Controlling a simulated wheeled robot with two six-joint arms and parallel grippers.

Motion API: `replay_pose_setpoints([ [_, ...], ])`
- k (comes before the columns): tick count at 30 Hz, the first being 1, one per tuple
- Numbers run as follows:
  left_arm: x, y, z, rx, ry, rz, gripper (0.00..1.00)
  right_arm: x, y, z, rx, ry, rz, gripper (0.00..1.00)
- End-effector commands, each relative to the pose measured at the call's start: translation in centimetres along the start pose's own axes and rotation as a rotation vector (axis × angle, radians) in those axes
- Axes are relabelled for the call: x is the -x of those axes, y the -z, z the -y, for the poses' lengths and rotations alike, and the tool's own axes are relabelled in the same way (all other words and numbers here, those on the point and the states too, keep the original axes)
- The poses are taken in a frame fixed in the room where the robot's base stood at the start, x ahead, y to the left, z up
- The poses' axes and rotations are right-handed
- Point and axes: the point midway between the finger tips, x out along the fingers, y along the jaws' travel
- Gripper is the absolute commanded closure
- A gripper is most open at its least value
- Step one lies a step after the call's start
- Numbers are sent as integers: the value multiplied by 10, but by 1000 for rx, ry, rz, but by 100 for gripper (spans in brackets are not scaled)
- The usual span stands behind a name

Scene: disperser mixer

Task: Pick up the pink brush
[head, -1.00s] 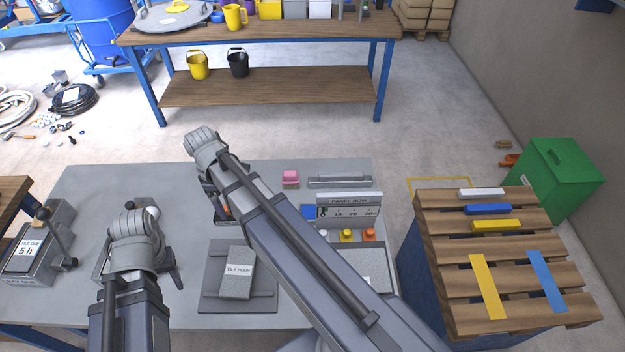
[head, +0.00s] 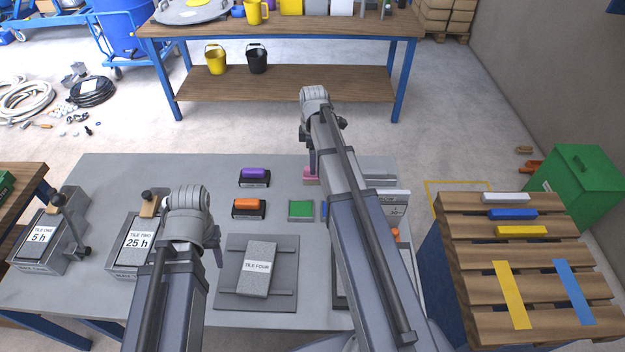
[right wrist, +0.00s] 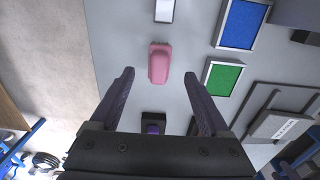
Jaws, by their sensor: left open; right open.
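The pink brush (head: 309,176) is at the back of the grey table, partly hidden by my right gripper (head: 313,158) in the head view. In the right wrist view the whole pink brush (right wrist: 158,63) shows, lying lengthwise between and slightly beyond the tips of my open right gripper (right wrist: 159,76). The fingers stand apart from it on both sides. My left gripper (head: 214,248) is open and empty, between the tile two block and the tile four plate; its wrist hides most of it.
A purple brush (head: 254,174) and an orange brush (head: 249,207) on dark holders stand left of the pink one. A green pad (head: 300,209) lies in front. The tile four plate (head: 232,292) is nearer. A slatted pallet (head: 450,205) is at right.

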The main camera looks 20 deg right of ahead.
Motion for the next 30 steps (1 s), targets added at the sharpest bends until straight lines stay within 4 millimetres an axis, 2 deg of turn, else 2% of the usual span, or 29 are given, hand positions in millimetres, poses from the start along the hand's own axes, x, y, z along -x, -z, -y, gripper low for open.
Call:
replay_pose_setpoints([
  [8,-8,0,-1,0,0,0,50,-8,1,0,0,0,0,20],
  [20,-52,3,-5,0,0,0,50,-53,4,-1,-1,0,0,20],
  [29,-52,3,-5,0,0,0,50,-53,4,-1,-1,0,0,20],
  [30,-52,3,-5,0,0,0,50,-53,4,-1,-1,0,0,23],
])
